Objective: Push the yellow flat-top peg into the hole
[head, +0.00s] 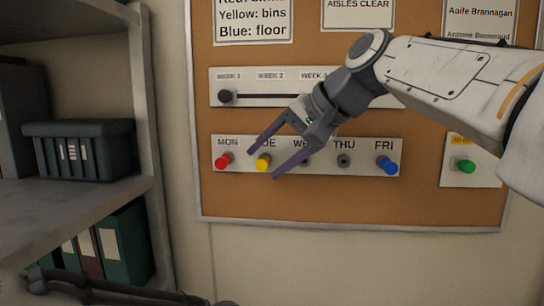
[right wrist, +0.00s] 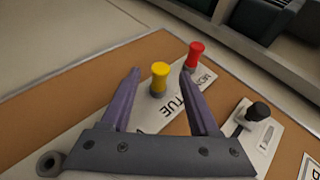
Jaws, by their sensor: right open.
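The yellow flat-top peg (head: 263,162) stands out from the white day strip (head: 220,173) under the TUE label. In the right wrist view the yellow peg (right wrist: 160,76) rises from a grey collar, which hides its hole. My right gripper (head: 262,166) is open, with one finger on each side of the yellow peg. In the right wrist view the peg shows between the fingertips (right wrist: 160,71), with a gap on both sides. I cannot tell the gripper's exact distance from the board. My left gripper is not clearly visible.
A red peg (head: 223,160) is at MON, close to the yellow one. A blue peg (head: 387,165) is at FRI, and THU has an empty dark hole (head: 344,161). A week slider knob (head: 226,96) is above. A green peg (head: 465,166) is right. Shelves (head: 140,180) stand left.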

